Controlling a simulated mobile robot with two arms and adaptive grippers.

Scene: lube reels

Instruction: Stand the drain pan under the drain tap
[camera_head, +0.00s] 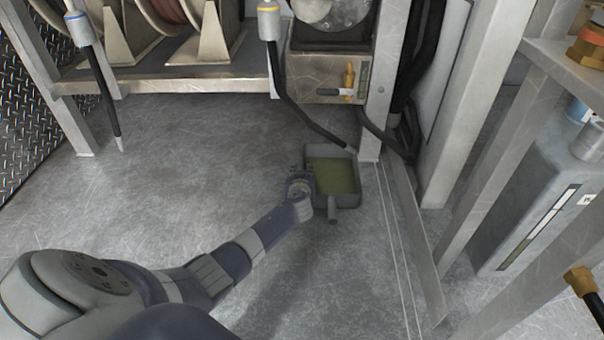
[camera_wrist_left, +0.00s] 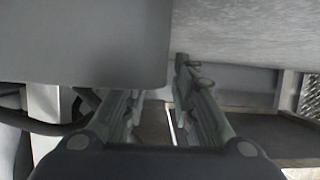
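The drain pan (camera_head: 352,207) is a grey rectangular tray with a green inside and a short stub on its near side. It appears level, low over or on the floor; I cannot tell which. A brass tap (camera_head: 349,76) shows on the frame behind and above it. My left gripper (camera_head: 302,181) is at the pan's left wall. In the left wrist view, a grey wall that looks like the pan's (camera_wrist_left: 80,45) partly hides one finger of the gripper (camera_wrist_left: 158,85). A gap shows between the fingers, but their grip is unclear. My right gripper is not in view.
A metal post (camera_head: 376,90) stands just behind and right of the pan. A dark hose (camera_head: 310,128) runs down to the post near the pan's far edge. Reels on a rack (camera_head: 160,82) stand at the back left. The floor left of the pan is clear.

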